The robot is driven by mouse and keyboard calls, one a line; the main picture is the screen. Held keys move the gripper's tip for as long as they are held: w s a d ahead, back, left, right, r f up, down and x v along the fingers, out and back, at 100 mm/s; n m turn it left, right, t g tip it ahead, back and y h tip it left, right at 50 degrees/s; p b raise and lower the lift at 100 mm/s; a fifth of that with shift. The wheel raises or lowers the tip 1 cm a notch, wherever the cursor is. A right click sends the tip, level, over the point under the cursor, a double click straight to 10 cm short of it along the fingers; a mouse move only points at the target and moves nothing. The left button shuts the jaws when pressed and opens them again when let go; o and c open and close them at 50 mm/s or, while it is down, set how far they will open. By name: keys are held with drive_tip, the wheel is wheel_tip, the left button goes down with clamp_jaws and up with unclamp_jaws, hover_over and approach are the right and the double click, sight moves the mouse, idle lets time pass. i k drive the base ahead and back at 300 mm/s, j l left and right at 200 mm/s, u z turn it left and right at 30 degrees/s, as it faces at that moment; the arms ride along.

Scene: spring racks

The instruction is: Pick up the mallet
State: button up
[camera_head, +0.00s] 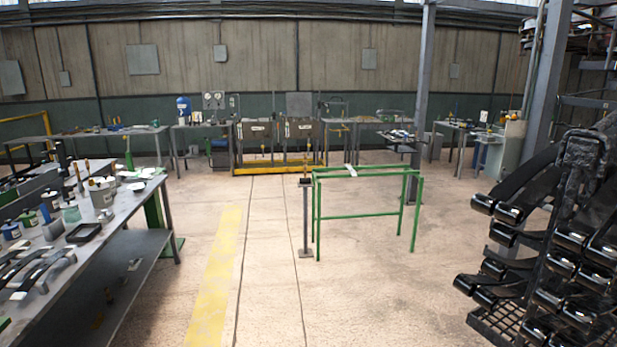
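I cannot make out a mallet for certain. A small dark item (305,182) with what looks like a thin, upright yellowish handle sits on top of a narrow grey post stand (305,220) in the middle of the floor. It may be the mallet, but it is too small to tell. Several tools and cans crowd the long grey workbench (128,215) at the left, and none of them is clearly a mallet. My gripper is not in view.
A green metal frame (367,214) stands just right of the post stand. Black springs (560,215) on a rack fill the right foreground. A grey pillar (421,110) rises behind the frame. The floor along the yellow stripe (215,280) is clear.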

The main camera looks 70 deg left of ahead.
sight(303, 180)
drive_tip(key=u, duration=2.25)
drive_tip(key=z, duration=0.85)
drive_tip(key=i+j+u, duration=0.35)
drive_tip(key=i, duration=0.7)
drive_tip(key=i+u, duration=0.35)
drive_tip(key=i, duration=4.45)
